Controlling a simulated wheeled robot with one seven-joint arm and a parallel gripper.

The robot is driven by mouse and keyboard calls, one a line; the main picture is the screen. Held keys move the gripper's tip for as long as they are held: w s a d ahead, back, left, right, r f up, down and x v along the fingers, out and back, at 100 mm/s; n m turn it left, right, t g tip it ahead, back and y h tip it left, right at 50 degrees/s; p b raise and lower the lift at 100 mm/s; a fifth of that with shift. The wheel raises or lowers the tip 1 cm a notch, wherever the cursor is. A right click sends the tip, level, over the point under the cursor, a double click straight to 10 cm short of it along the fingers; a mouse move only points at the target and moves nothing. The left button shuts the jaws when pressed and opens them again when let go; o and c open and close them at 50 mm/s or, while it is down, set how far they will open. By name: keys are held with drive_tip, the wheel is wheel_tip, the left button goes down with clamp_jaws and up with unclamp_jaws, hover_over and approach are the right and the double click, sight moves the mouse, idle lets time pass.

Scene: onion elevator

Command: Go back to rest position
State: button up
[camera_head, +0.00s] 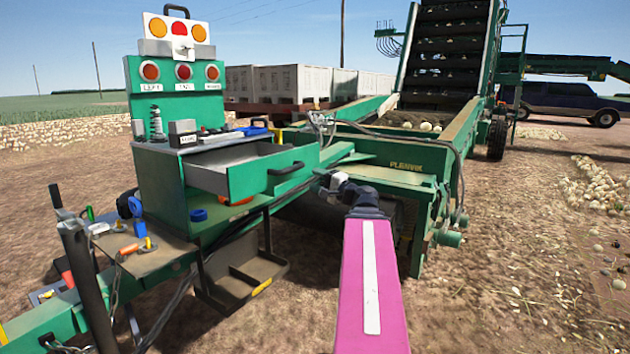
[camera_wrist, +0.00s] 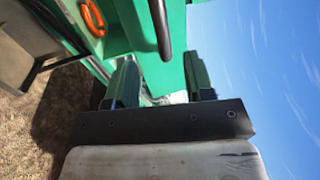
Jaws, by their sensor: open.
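My gripper (camera_head: 328,182) is at the end of my pink arm, right of the control cabinet (camera_head: 160,190) and just beyond the drawer front. In the wrist view its two fingers (camera_wrist: 163,86) are apart, with nothing held between them. The cabinet's drawer (camera_head: 225,168) is pulled out. Its green front carries a black handle (camera_head: 286,168), which also shows in the wrist view (camera_wrist: 160,28), ahead of the fingers and apart from them. An orange ring (camera_wrist: 93,17) shows at the upper left there.
The green elevator (camera_head: 405,180) with its dark belt (camera_head: 440,60) stands behind and right of my gripper. A side shelf (camera_head: 140,255) with tools is at the left. A cable (camera_head: 420,137) hangs near the elevator. Open ground (camera_head: 530,260) lies to the right.

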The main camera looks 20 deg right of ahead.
idle(0.3)
drive_tip(key=a+f+n+g+h, duration=0.1)
drive_tip(key=a+f+n+g, duration=0.1)
drive_tip(key=a+f+g, duration=0.65)
drive_tip(key=a+f+n+g+h, duration=0.1)
drive_tip(key=a+f+n, duration=0.35)
drive_tip(key=f, duration=0.95)
drive_tip(key=s+a+f+n+g+h, duration=0.1)
drive_tip(key=s+a+f+g+h, duration=0.1)
drive_tip(key=f, duration=0.5)
drive_tip(key=s+a+f+n+g+h, duration=0.2)
drive_tip(key=s+a+f+g+h, duration=0.1)
drive_tip(key=f, duration=0.4)
drive_tip(key=s+a+f+n+g+h, duration=0.2)
drive_tip(key=s+f+h, duration=0.2)
drive_tip(key=f, duration=0.3)
drive_tip(key=shift+s+a, duration=0.35)
drive_tip(key=shift+a, duration=0.05)
drive_tip(key=shift+g, duration=0.25)
